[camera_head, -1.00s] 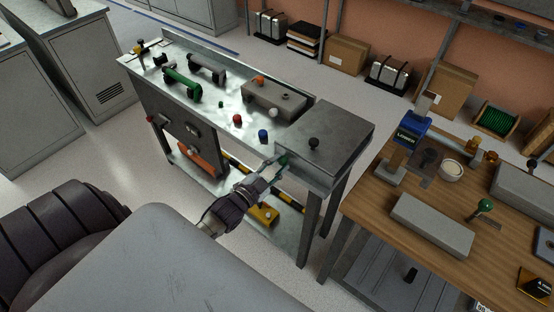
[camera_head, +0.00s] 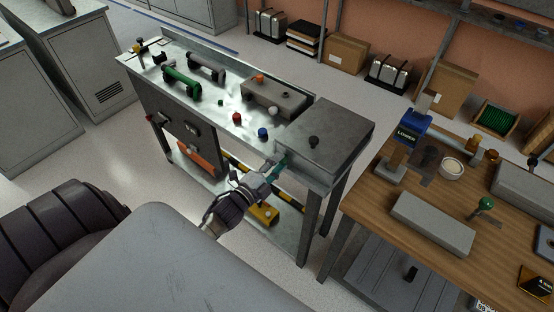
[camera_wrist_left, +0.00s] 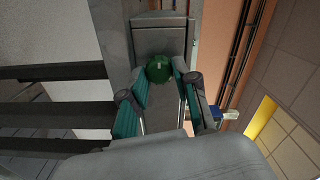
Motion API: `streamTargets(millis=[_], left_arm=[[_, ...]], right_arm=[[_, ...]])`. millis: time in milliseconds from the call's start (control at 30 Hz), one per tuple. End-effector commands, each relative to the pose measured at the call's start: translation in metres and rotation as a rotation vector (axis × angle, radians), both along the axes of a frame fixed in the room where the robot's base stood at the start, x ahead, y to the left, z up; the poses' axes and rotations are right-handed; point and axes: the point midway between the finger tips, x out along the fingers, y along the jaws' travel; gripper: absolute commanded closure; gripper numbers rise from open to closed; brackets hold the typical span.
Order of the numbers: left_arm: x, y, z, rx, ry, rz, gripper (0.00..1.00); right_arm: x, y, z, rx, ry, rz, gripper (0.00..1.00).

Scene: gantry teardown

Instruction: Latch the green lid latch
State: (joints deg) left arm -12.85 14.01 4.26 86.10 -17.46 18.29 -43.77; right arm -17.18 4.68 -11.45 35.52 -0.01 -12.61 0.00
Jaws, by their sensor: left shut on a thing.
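The green lid latch shows as a round green knob (camera_wrist_left: 159,70) on the front face of the grey lidded box, in the left wrist view. The box's closed grey lid (camera_head: 335,127) has a black knob on top, at the right end of the metal bench. My left gripper (camera_head: 275,167) reaches the box front from below left. Its teal-padded fingers (camera_wrist_left: 160,82) stand on both sides of the green knob and are shut on it. In the head view the fingers largely hide the knob. I cannot tell the latch's position. My right gripper is not in view.
The metal bench (camera_head: 215,113) carries a green-handled part (camera_head: 181,82), a grey block (camera_head: 273,98) and red and blue knobs. A wooden table (camera_head: 375,205) stands close on the right, with a grey block and another green-knobbed lever (camera_head: 485,205).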

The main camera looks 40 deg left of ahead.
Motion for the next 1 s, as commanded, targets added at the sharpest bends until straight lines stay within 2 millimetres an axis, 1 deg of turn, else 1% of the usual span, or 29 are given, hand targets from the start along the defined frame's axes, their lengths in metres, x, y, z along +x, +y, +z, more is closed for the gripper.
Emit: streamTargets(millis=[467, 500, 633, 667, 900, 1000], left_arm=[[-0.0005, -0.0008, -0.0009, 0.016, 0.0, -0.001, 1.0], [-0.0005, -0.0009, -0.001, 0.016, 0.0, -0.001, 0.68], [-0.0004, -0.0006, -0.0009, 0.015, 0.0, -0.001, 0.47], [-0.0004, -0.0005, -0.0008, 0.015, 0.0, -0.001, 0.45], [-0.0003, -0.0002, -0.0005, 0.014, 0.0, 0.0, 0.45], [-0.004, 0.0002, -0.0009, 0.014, 0.001, -0.001, 0.45]], right_arm=[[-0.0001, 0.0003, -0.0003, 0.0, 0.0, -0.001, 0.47], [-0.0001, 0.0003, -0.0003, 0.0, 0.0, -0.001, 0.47], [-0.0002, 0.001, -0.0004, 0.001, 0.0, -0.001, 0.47], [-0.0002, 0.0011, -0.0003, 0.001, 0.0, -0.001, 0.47], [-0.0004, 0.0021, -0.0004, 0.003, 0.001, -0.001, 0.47], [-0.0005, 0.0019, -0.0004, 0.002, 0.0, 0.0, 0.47]])
